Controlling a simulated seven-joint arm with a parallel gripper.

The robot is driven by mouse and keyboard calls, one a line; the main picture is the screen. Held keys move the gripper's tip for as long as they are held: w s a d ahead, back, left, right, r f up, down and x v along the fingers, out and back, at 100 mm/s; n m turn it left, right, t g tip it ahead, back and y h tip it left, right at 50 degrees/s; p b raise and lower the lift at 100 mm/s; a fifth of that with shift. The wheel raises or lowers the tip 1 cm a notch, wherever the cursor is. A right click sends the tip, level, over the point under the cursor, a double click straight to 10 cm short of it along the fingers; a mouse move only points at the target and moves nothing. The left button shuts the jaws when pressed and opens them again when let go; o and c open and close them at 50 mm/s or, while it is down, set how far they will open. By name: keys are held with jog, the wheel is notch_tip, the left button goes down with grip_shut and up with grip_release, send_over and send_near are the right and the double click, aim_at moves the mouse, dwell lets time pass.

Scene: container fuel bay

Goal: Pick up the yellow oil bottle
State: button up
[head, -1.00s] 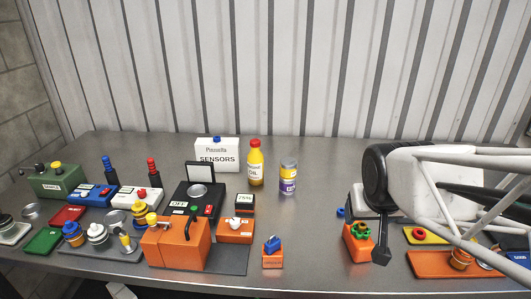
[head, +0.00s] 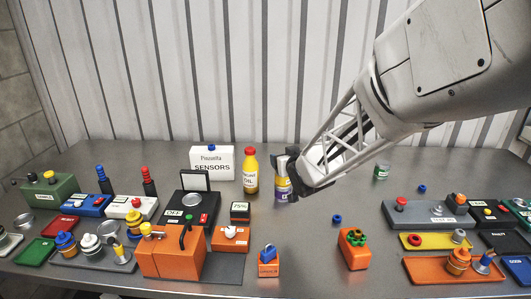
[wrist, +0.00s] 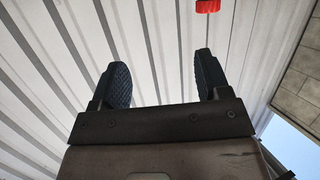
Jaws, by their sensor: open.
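The yellow oil bottle (head: 251,176) with a red cap stands upright at the back of the table in the head view, right of the white sensors box. My gripper (head: 284,168) is just right of it in that view, partly covering the purple-and-grey can (head: 283,189). I cannot tell how far the fingers are from the bottle. In the wrist view my gripper (wrist: 160,82) has its two black fingers apart with nothing between them. A red cap (wrist: 207,6) shows at the top edge there, beyond the right finger; the bottle body is out of that view.
The white sensors box (head: 212,163) stands left of the bottle, with a black scale (head: 190,212) in front. Orange boxes (head: 174,252) crowd the front left. Trays and small parts fill the right. The table's middle is fairly clear. A corrugated wall (head: 230,70) rises behind.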

aim_at(252, 154)
jog(key=w+a+f+y, duration=0.1)
jog(key=a, duration=0.1)
jog(key=w+a+f+n+y, duration=0.1)
jog(key=w+a+y, duration=0.1)
jog(key=a, duration=0.1)
jog(key=w+a+f+n+t+y, duration=0.1)
jog(key=a, duration=0.2)
jog(key=shift+w+f+y, duration=0.3)
jog(key=shift+w, duration=0.1)
jog(key=shift+x, duration=1.25)
jog(key=shift+w, duration=0.1)
jog(key=shift+x, duration=2.5)
jog(key=shift+a+f, duration=0.1)
jog(key=shift+a, duration=0.05)
jog(key=shift+c, duration=0.3)
jog(key=c, duration=1.2)
grip_shut()
